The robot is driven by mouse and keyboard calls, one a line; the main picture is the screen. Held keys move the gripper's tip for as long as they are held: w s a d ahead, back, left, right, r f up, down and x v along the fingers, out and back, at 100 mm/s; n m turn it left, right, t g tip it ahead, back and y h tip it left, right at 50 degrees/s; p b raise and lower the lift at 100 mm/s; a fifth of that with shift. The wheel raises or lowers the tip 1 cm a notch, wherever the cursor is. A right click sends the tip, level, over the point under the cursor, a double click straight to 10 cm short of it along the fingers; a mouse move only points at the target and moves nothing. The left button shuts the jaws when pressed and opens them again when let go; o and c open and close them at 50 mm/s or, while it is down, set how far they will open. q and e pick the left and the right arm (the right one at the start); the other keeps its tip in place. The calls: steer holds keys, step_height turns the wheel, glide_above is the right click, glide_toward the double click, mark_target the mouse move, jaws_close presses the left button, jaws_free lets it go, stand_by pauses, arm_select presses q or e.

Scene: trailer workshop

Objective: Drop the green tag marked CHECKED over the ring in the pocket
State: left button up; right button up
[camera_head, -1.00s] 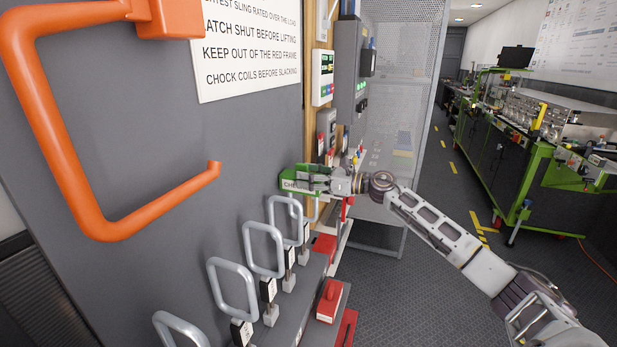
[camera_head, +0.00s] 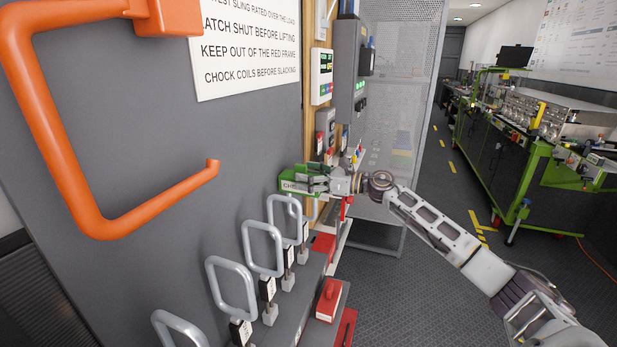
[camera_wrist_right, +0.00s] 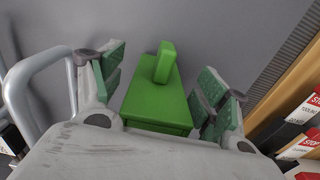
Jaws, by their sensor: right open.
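In the right wrist view the tag (camera_wrist_right: 157,103) is a green block with a raised grip. My right gripper (camera_head: 316,183) is around it and open; its green-padded fingers (camera_wrist_right: 160,95) stand clear on both sides. A grey ring (camera_head: 285,218) stands just below and left of the tag; a ring (camera_wrist_right: 42,88) shows left of my fingers. What is under the tag, and the pocket, are hidden. My left gripper is not in view.
More grey rings (camera_head: 232,288) stand in a row along the grey panel. A big orange hook (camera_head: 110,235) juts out at the left. Red blocks (camera_head: 329,299) lie beside the rings. Labelled red and white cards are right of my fingers in the wrist view. The aisle floor is clear.

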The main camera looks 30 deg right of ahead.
steer(key=shift+v, duration=0.8)
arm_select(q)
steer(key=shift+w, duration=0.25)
arm_select(e)
steer(key=v, duration=1)
steer(key=shift+s, duration=0.2)
steer(key=shift+d, duration=0.15)
stand_by(0.7)
